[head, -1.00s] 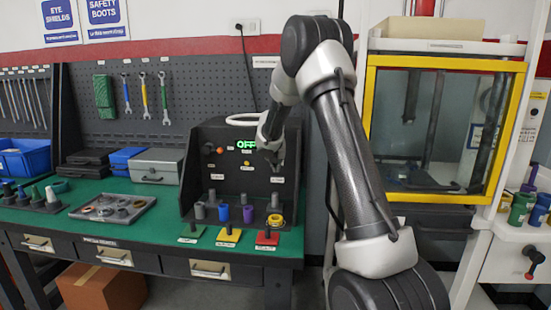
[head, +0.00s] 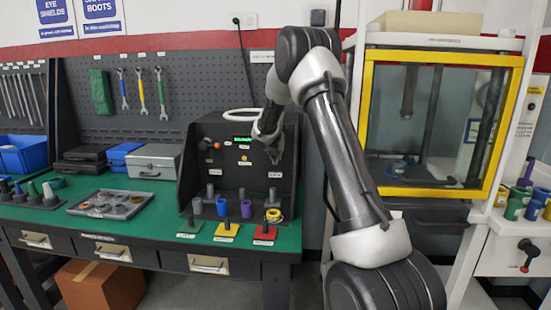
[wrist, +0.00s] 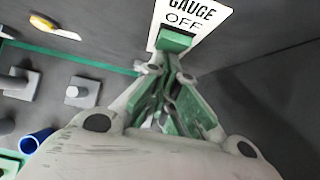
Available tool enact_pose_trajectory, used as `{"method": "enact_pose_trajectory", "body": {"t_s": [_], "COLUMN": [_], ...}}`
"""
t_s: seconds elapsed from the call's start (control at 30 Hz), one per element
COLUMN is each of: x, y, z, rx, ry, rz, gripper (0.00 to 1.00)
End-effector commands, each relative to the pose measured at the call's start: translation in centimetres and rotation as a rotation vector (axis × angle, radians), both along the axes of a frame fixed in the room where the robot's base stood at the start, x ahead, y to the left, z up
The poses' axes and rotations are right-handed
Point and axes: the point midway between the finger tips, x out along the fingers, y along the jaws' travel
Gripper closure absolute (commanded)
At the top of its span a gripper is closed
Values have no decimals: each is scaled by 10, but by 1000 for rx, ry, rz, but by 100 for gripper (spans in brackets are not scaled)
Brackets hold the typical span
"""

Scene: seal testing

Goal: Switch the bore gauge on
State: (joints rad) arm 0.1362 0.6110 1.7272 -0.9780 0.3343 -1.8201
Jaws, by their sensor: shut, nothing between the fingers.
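The bore gauge station is a dark box (head: 224,165) on the green bench, with a small lit green display (head: 243,140) whose text I cannot read. My gripper (head: 273,157) is in front of the right side of its panel. In the wrist view, my gripper (wrist: 170,88) is shut and empty, with green pads on its fingers. Just beyond the fingertips is a green block (wrist: 176,40), apparently a switch, below a white label (wrist: 192,14) reading "GAUGE OFF". I cannot tell whether the fingertips touch the block.
Grey, blue and purple cylinders (head: 222,207) stand at the box's foot, with a yellow ring (head: 273,215) at the right. Green, yellow and red pads (head: 265,232) lie in front. A tray of rings (head: 107,204) is left. A yellow-framed cabinet (head: 368,120) stands right.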

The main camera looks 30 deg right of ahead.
Motion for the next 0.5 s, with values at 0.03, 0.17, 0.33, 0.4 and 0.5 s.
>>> {"method": "enact_pose_trajectory", "body": {"t_s": [0.03, 0.17, 0.33, 0.4, 0.5], "x": [0, 0, 1, 1, 1], "y": [0, 0, -1, -1, -1], "z": [0, 3, 12, 15, 18], "rx": [0, -1, -1, -2, 0], "ry": [0, -1, -3, -4, -6], "rz": [0, 0, -2, -1, 0], "gripper": [100, 100, 100, 100, 100]}}
